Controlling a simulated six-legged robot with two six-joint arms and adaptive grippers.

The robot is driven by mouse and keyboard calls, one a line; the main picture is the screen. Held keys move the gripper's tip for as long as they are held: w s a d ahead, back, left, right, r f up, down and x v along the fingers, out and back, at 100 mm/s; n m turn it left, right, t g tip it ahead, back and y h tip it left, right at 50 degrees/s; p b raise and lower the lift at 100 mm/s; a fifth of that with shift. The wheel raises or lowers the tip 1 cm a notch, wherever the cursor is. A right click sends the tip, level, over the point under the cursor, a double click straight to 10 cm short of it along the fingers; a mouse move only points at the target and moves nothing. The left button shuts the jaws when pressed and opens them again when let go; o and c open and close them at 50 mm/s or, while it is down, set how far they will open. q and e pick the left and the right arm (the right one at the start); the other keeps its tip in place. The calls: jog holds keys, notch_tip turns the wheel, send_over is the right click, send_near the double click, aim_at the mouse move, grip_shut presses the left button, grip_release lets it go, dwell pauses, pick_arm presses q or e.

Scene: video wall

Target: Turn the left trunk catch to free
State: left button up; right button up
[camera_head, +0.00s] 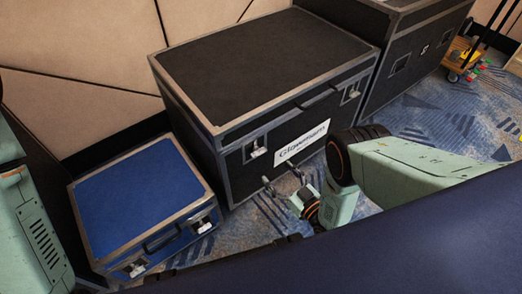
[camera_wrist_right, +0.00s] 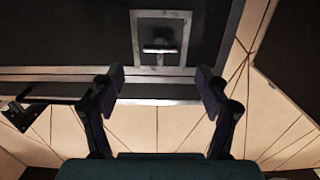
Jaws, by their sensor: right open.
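The large black trunk (camera_head: 270,75) has metal edges and a white name label. Its left catch (camera_head: 254,151) is a small metal plate on the front face, left of the label; its exact turn cannot be made out. My right gripper (camera_head: 284,182) is in front of the trunk, below and right of that catch, apart from it. In the right wrist view the open fingers (camera_wrist_right: 161,86) are empty. A square catch plate with a dark knob (camera_wrist_right: 160,45) lies beyond and between the fingertips; it looks like the left catch. My left gripper is not in view.
The trunk's right catch (camera_head: 351,92) and dark handle (camera_head: 320,98) are on the same face. A blue case (camera_head: 140,197) stands on the left. Another black trunk (camera_head: 425,45) stands at the right, with a small cart (camera_head: 462,58) beyond. Patterned carpet is free at the right.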

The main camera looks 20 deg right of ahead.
aim_at(261, 154)
jog(key=b+x, duration=0.2)
jog(key=x, duration=0.6)
jog(key=shift+r+b, duration=0.2)
jog(key=shift+b, duration=0.15)
jog(key=shift+c, duration=0.2)
jog(key=c, duration=1.1)
